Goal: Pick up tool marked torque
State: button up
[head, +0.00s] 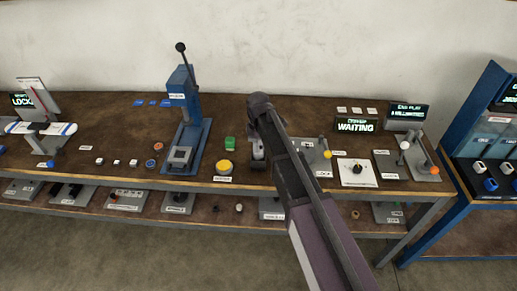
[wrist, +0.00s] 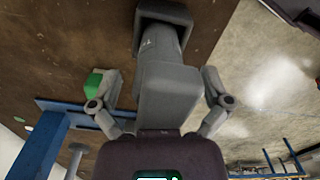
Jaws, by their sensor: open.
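My gripper (wrist: 160,84) is open, with one finger on each side of a grey blocky piece (wrist: 168,92). That piece narrows to a neck that ends at a dark square base (wrist: 165,14) by the brown tabletop. Gaps show between it and both fingers. In the head view my arm reaches over the bench, and a small grey and white item (head: 257,149) shows partly behind it. I cannot read a torque marking on any tool, and the arm hides part of that spot.
The workbench (head: 110,170) is crowded. Right are a "WAITING" screen (head: 355,126) and a white plate (head: 357,173).

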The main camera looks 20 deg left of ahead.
grip_shut()
dwell(0.3)
jog(key=shift+r, duration=0.15)
notch_tip(320, 180, up, 10)
jog(key=p, duration=1)
jog(key=shift+f, duration=0.2)
dwell(0.6)
jog(key=w+d+r+p, duration=0.1)
jog(key=w+d, duration=0.1)
jog(key=d, duration=0.5)
jog(key=w+d+r+p, duration=0.1)
jog(key=w+d, duration=0.1)
jog(key=d, duration=0.5)
jog(key=shift+d, duration=0.4)
